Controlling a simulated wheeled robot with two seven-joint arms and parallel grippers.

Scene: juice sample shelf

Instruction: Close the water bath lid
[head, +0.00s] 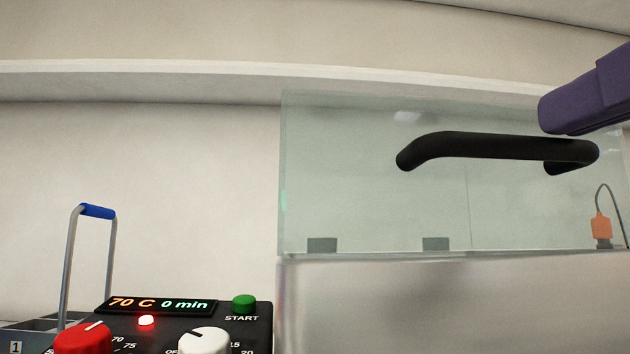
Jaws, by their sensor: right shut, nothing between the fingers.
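The water bath lid (350,190) is a clear, greenish panel standing upright, with two grey hinge blocks along its lower edge. A black bar handle (500,146) is fixed across its upper part. The bath's pale metal body (450,305) lies below it, and its opening is not visible. The black control panel (262,325) at the lower left reads 70 C and 0 min. My right gripper (550,115), purple, comes in from the upper right. It is shut and empty, just above the right end of the handle; I cannot tell whether they touch. My left gripper is out of view.
A rack with a metal loop and blue grip (97,211) stands at the left, beside the control panel. The panel has a green START button (244,304), a red knob (83,338) and a white knob (204,341). An orange piece (601,226) with a cable shows at the right.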

